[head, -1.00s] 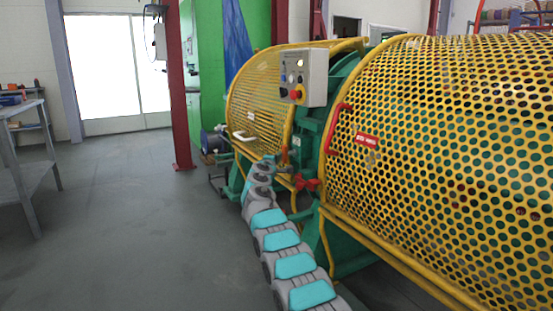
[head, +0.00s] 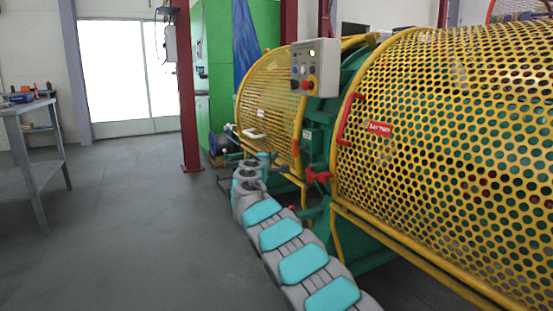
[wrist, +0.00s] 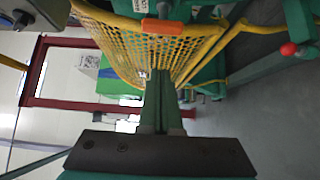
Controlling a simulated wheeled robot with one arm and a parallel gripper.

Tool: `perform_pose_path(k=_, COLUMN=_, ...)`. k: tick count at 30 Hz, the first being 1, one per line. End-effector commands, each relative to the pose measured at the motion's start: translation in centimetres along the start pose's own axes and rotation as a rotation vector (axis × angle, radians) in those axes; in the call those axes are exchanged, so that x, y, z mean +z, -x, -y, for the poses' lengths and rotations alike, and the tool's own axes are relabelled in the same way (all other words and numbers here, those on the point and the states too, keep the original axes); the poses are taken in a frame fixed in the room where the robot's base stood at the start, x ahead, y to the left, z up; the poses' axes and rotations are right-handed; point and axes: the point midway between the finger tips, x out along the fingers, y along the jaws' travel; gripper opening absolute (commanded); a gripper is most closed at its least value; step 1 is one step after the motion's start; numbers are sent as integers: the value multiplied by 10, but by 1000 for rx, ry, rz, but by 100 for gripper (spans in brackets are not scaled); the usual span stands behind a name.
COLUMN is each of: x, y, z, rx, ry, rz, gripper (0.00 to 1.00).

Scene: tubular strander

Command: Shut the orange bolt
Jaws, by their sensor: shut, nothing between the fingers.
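The orange bolt (head: 296,148) is a small orange piece at the right edge of the far yellow mesh guard, below the control box. In the wrist view an orange block (wrist: 162,26), which looks like the same bolt, lies across the yellow frame near the top. How far the bolt is slid cannot be told. My gripper (wrist: 161,78) is shut and empty, its fingers together in the middle of the wrist view. The bolt appears beyond the fingertips and apart from them. In the head view my arm's end is by the far guard; the fingers cannot be made out.
The control box (head: 315,67) hangs above the bolt. A red valve-like handle (head: 317,176) sticks out nearby. The near yellow guard (head: 450,130) with a red handle (head: 350,119) fills the right. The floor (head: 130,210) to the left is clear up to a grey workbench (head: 30,150).

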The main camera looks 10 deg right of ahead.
Motion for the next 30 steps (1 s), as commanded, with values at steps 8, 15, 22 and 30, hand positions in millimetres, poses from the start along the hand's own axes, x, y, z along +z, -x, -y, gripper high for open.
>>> perform_pose_path(k=8, x=1, y=24, z=1, rx=0, ry=4, rz=2, gripper=0)
perform_pose_path(k=15, x=1, y=37, z=0, rx=1, ry=1, rz=2, gripper=0)
perform_pose_path(k=22, x=32, y=40, z=-9, rx=-25, ry=-7, rz=70, gripper=0)
perform_pose_path(k=30, x=170, y=76, z=-40, rx=-147, ry=-106, rz=354, gripper=0)
